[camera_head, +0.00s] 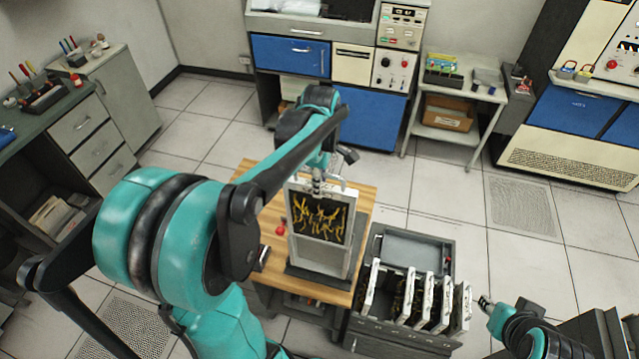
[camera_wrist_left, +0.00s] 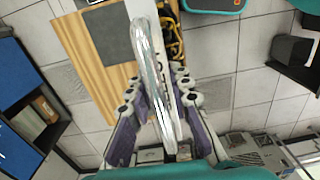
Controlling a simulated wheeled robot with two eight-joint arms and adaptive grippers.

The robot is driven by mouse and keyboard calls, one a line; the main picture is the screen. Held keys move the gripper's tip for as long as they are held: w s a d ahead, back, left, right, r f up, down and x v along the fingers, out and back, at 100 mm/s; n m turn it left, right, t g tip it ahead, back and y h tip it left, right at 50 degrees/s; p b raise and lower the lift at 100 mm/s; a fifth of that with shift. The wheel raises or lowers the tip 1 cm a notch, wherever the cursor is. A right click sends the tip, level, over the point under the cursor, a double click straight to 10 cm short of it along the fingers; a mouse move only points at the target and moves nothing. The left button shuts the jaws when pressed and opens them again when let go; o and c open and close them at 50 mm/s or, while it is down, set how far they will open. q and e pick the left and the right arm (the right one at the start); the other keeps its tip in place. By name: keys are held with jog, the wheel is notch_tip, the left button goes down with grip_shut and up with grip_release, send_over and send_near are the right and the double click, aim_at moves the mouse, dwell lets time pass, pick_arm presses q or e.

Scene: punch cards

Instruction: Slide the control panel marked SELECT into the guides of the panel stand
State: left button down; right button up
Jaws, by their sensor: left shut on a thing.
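A control panel (camera_head: 319,219) with a pale frame and yellow wires on a black face is upright over the wooden table. My left gripper (camera_head: 318,184) is shut on its top handle. In the left wrist view the silver handle (camera_wrist_left: 150,62) runs between the fingers of my left gripper (camera_wrist_left: 160,88), with the yellow wires beside it. The panel stand (camera_head: 320,262) shows as a pale upright below the panel, on a dark base. I cannot tell whether the panel's edges are in the guides. No SELECT marking is readable. My right gripper (camera_head: 484,302) is at lower right, apart from everything; its jaws are unclear.
A grey crate (camera_head: 397,343) with several upright panels stands right of the wooden table (camera_head: 262,192). A red knob-like thing (camera_head: 281,230) lies left of the stand. Cabinets, a small cart (camera_head: 461,98) and a workbench (camera_head: 88,102) stand farther off. The floor behind the table is clear.

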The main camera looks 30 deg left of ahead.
aim_at(319, 224)
pick_arm(q)
jog(key=shift+f, duration=0.1)
jog(key=shift+f+b, duration=1.75)
jog(key=shift+f, duration=0.4)
jog(key=shift+f+b, duration=2.8)
jog(key=shift+f, duration=0.65)
jog(key=shift+f+b, duration=2.8)
jog(key=shift+f, duration=0.8)
